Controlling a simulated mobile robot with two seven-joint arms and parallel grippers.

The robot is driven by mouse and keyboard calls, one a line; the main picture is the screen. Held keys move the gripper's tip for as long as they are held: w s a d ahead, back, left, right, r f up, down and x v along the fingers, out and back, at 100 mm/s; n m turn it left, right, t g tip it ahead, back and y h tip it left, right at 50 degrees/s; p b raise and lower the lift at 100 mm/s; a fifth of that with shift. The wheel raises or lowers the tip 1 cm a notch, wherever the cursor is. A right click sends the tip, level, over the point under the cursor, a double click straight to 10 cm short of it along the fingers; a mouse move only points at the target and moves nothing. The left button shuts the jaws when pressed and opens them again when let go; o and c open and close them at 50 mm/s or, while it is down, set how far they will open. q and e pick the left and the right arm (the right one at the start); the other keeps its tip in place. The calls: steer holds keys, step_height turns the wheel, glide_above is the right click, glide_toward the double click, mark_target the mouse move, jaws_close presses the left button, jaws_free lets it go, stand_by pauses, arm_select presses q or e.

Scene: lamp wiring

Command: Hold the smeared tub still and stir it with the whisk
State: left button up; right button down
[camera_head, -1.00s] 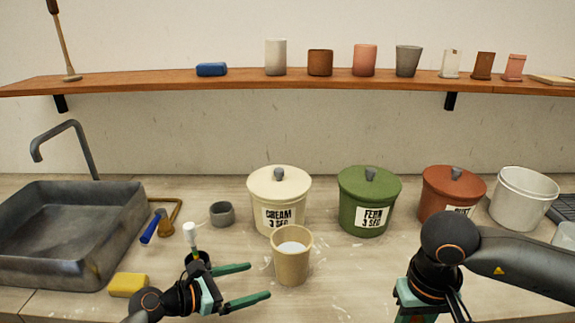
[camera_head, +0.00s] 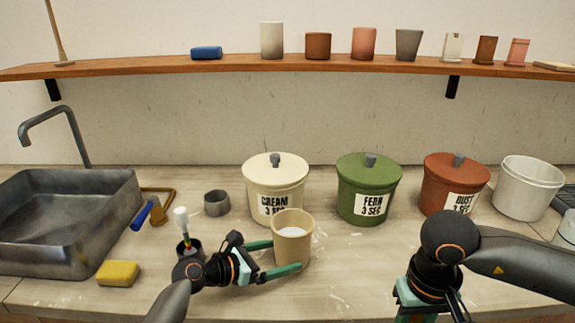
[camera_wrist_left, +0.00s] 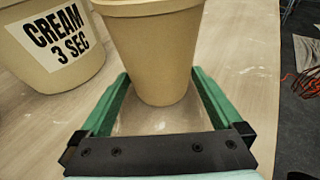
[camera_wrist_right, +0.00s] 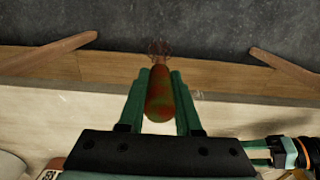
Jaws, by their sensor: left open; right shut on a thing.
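The tan tub (camera_head: 293,245), with pale content inside, stands upright on the counter in front of the cream bucket. My left gripper (camera_head: 272,256) is open, with one finger on each side of the tub's lower part. The left wrist view shows the tub (camera_wrist_left: 152,55) between the green fingers (camera_wrist_left: 158,92), with gaps still visible beside it. My right gripper (camera_wrist_right: 160,85) is shut on the whisk (camera_wrist_right: 160,98), whose handle is red-brown with green patches. The whisk's thin wire end points away from the gripper. In the head view the right fingertips and whisk are out of sight.
A cream bucket (camera_head: 275,180), a green bucket (camera_head: 367,185) and a rust bucket (camera_head: 452,180) stand behind. A dark cup (camera_head: 189,248) with a brush is close to my left wrist. A yellow sponge (camera_head: 118,274) and a sink (camera_head: 60,225) are at left.

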arm_select(q)
steer(key=shift+w+d+f, duration=0.25)
steer(key=shift+d, duration=0.25)
arm_select(e)
steer(key=shift+f, duration=0.15)
arm_select(q)
steer(key=shift+c, duration=0.2)
steer(key=c, duration=0.8)
steer(key=shift+c, duration=0.2)
steer(key=shift+c, duration=1.1)
